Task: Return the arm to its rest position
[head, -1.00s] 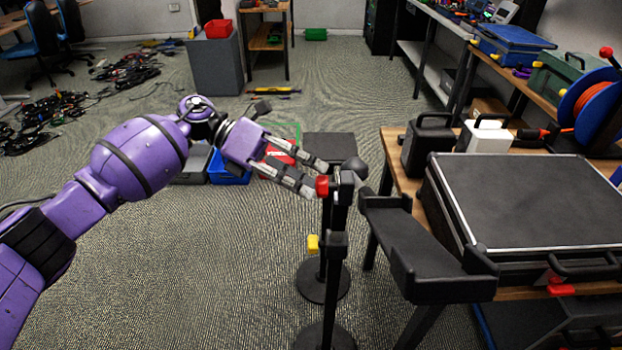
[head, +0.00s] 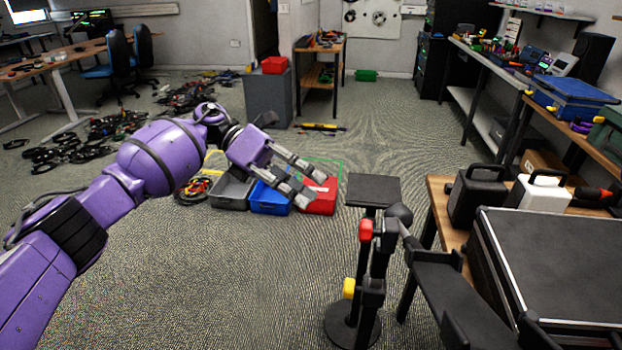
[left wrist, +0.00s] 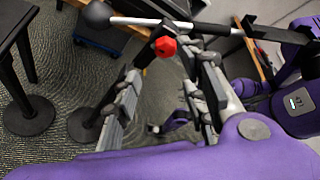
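My left arm reaches in from the left in the head view. Its left gripper (head: 311,189) is in the air, left of a black stand (head: 378,260) with a red knob (head: 366,230). The two fingers are spread with nothing between them. In the left wrist view the gripper (left wrist: 165,72) shows a clear gap between its fingers, with the red knob (left wrist: 165,46) beyond the tips. The fingers look apart from the stand in the head view. My right gripper is not in view.
Grey, blue (head: 268,200) and red (head: 320,197) bins stand on the floor behind the gripper. A wooden table (head: 440,210) with black and white cases and a large black case (head: 560,262) is at the right. Cables lie at the back left. Carpet (head: 240,290) in front is clear.

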